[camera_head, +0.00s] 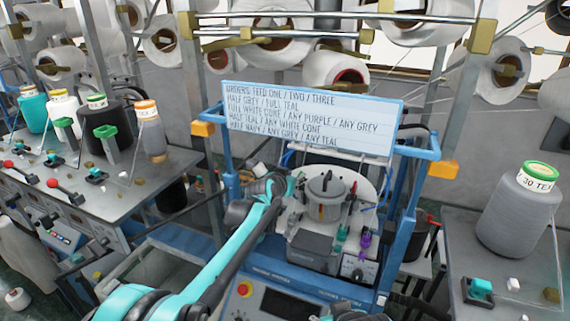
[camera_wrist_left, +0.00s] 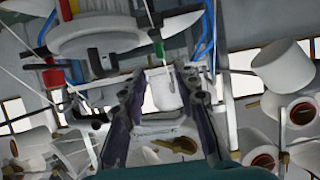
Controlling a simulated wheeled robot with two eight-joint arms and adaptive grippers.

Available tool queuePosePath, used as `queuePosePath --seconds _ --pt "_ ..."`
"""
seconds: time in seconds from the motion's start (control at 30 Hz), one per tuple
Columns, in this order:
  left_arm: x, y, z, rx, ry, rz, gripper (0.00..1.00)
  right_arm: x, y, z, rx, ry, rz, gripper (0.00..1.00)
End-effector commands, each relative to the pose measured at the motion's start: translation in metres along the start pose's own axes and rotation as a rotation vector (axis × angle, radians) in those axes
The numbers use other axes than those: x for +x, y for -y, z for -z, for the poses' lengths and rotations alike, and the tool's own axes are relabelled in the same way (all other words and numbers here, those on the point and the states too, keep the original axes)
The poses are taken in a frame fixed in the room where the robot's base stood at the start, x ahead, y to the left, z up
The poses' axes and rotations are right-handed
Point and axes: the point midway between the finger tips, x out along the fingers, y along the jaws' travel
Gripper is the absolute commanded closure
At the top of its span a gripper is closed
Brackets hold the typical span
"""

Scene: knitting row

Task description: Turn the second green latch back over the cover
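My left gripper (camera_head: 282,186) is at the left edge of the knitting machine's head, left of the grey round cover (camera_head: 326,196). In the left wrist view its two dark fingers (camera_wrist_left: 160,82) are spread apart, with nothing visibly held; a white piece shows between and beyond them. A small green part (camera_head: 341,233), possibly a latch, sits at the front right of the machine beside a purple part (camera_head: 364,239). A green part also shows beyond the fingertips in the left wrist view (camera_wrist_left: 158,48). Which latch is the second one I cannot tell.
A blue frame (camera_head: 409,215) surrounds the machine, with a white instruction board (camera_head: 308,117) above it. A left bench (camera_head: 120,190) holds yarn cones and levers. A grey cone (camera_head: 517,215) stands on the right bench. Racked spools fill the back.

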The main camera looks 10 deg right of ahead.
Motion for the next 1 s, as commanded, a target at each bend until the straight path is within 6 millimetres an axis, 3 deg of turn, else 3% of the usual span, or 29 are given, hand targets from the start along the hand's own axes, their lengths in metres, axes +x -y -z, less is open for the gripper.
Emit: queuePosePath --seconds 0.5,0.97,1.0 --pt "0.066 -0.001 0.001 0.001 -0.002 -0.001 0.7 -0.012 0.0 0.008 0.0 0.0 0.0 0.66" --pt "0.079 -0.001 0.0 0.001 -0.001 0.0 0.7 -0.013 0.0 0.009 0.0 0.0 0.0 0.66" --pt "0.079 -0.001 0.0 0.001 -0.001 0.0 0.78 -0.013 0.0 0.009 0.0 0.0 0.0 0.66"
